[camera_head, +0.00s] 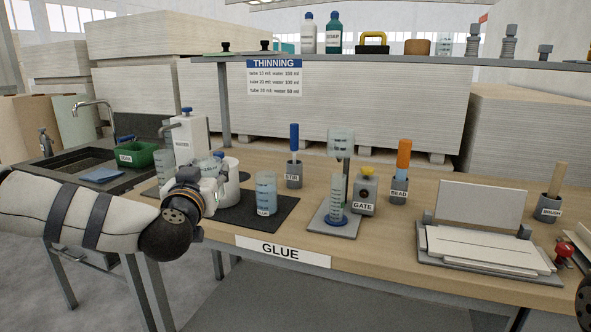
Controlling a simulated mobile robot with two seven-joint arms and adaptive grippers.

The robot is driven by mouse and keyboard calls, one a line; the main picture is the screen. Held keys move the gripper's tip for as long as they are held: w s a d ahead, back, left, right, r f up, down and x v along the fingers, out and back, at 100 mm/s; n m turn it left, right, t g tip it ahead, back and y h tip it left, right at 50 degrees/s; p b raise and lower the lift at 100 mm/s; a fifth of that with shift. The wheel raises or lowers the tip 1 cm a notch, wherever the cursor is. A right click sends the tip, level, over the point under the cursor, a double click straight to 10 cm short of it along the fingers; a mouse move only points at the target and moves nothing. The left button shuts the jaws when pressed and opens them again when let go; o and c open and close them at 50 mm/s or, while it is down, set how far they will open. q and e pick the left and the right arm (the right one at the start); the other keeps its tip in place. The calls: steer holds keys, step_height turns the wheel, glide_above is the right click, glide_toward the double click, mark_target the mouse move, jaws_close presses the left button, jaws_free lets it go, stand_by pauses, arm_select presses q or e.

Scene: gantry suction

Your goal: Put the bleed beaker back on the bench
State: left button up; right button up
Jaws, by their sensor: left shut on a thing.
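My left gripper (212,187) reaches in from the left, over the left part of the black mat (243,222) beside the white pot (232,178). It is shut on a clear graduated beaker (207,167), which is partly hidden by the gripper and overlaps the pot in the picture. I cannot read a name on this beaker or tell whether it touches anything below. Another beaker (266,190), with bluish liquid and a small label, stands upright on the mat to the right. The wooden bench (385,232) carries all this. My right gripper is out of view.
A measuring cylinder (337,195) stands on a plate near the GATE box (363,195). The STIR holder (294,175) and BEAD holder (399,188) stand behind. Boards on a rack (480,243) fill the right. A sink (75,165) is at left. Bare wood shows along the front edge.

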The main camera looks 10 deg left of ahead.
arm_select(q)
steer(key=s+d+f+m+h, duration=0.3)
steer(key=s+d+f+h, duration=0.1)
steer(key=s+d+f, duration=0.9)
steer(key=s+f, duration=0.2)
steer(key=s, duration=0.2)
steer(key=shift+d+f+t+h, duration=0.25)
steer(key=shift+d+t+h, duration=0.05)
